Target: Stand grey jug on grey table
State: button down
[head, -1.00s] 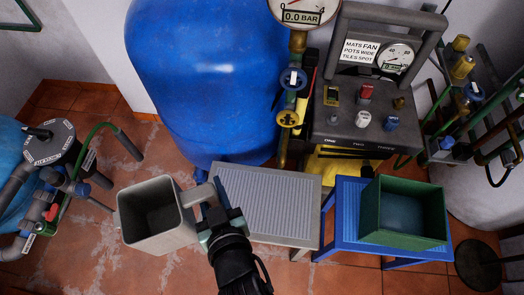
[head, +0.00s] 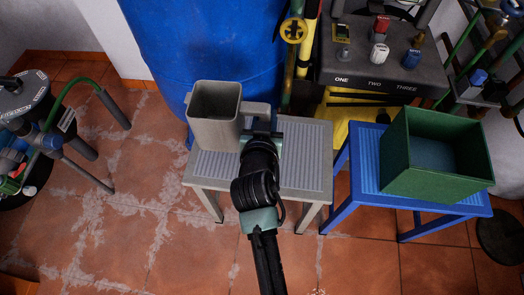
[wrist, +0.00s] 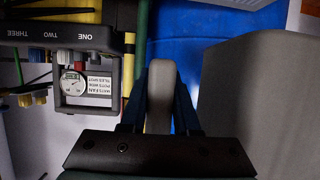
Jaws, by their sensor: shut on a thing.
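The grey jug (head: 214,116) is upright over the left end of the grey table (head: 300,160) in the head view. I cannot tell whether its base touches the tabletop. My gripper (head: 262,128) is at the jug's right side, shut on its handle (head: 255,109). In the wrist view the handle (wrist: 160,95) lies between my two fingers (wrist: 160,110), and the jug's body (wrist: 260,95) fills the right side. My arm hides part of the table's middle and front edge.
A blue table (head: 440,207) with a green box (head: 405,170) stands to the right. A large blue tank (head: 160,45) is close behind the jug. A grey control panel (head: 385,70) is behind the tables. The right part of the grey tabletop is clear.

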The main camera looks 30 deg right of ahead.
jog(key=f+b, duration=0.1)
jog(key=f, duration=0.1)
jog(key=d+f+b, duration=0.1)
jog(key=f, duration=0.1)
jog(key=f+b, duration=0.1)
jog(key=f, duration=0.1)
jog(key=shift+w+d+f, duration=0.1)
jog(key=shift+d+f, duration=0.05)
jog(key=shift+d, duration=0.1)
jog(key=shift+f+b, duration=1.15)
jog(key=shift+f, duration=1.2)
jog(key=shift+r, duration=0.1)
jog(key=c, duration=1.1)
grip_release()
jog(key=shift+f, duration=0.2)
jog(key=o, duration=0.5)
jog(key=shift+c, duration=0.2)
